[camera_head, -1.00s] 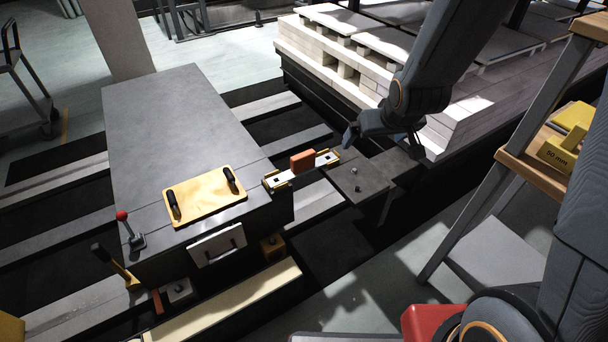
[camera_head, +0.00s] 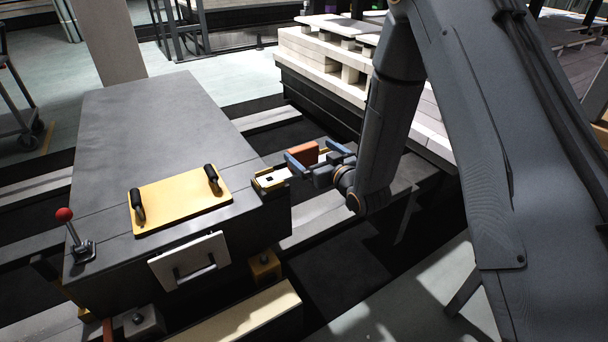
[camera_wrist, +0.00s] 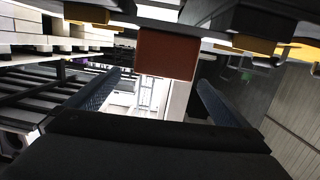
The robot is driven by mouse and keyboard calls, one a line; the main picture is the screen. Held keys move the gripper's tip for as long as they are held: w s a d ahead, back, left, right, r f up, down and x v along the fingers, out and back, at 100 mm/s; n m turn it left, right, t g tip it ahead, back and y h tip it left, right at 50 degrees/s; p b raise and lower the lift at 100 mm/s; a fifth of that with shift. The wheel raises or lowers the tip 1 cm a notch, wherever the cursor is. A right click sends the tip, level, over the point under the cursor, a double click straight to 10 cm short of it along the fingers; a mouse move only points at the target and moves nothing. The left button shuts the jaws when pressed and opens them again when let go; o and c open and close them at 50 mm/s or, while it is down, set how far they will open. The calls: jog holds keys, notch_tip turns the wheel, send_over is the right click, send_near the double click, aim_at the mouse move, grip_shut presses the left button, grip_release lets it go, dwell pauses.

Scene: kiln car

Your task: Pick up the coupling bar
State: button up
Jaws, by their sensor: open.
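The coupling bar is a pale bar with an upright orange-brown grip block (camera_head: 303,153) at its middle. It spans between the grey car deck and the dark plate to its right. Its left end rests in a yellow-edged seat (camera_head: 270,180); its right end is mostly hidden behind my gripper. My gripper (camera_head: 308,158) is open at the bar, its blue fingers close around the block in the picture. In the wrist view the block (camera_wrist: 166,54) shows ahead, between the lines of the two fingers (camera_wrist: 152,88). I cannot tell whether they touch it.
A grey car deck (camera_head: 165,120) carries a yellow plate with two black handles (camera_head: 180,202) and a red-knobbed lever (camera_head: 70,230). Stacked pale bricks (camera_head: 320,60) stand on the car behind my arm. A dark gap with rails lies below the bar.

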aim_at(304, 158)
jog(key=f+b, duration=0.1)
jog(key=a+f+t+y+b, duration=0.1)
jog(key=f, duration=0.1)
jog(key=shift+w+a+f+y, duration=0.15)
jog(key=shift+f+y, duration=0.1)
jog(key=shift+y, duration=0.05)
jog(key=shift+b+x, duration=0.45)
jog(key=shift+x, duration=0.7)
jog(key=b+x, duration=0.1)
jog(key=x, duration=0.1)
jog(key=b+x, duration=0.1)
jog(key=x, duration=0.2)
jog(key=shift+w+f, duration=0.15)
jog(key=shift+w, duration=0.2)
jog(key=c, duration=1.9)
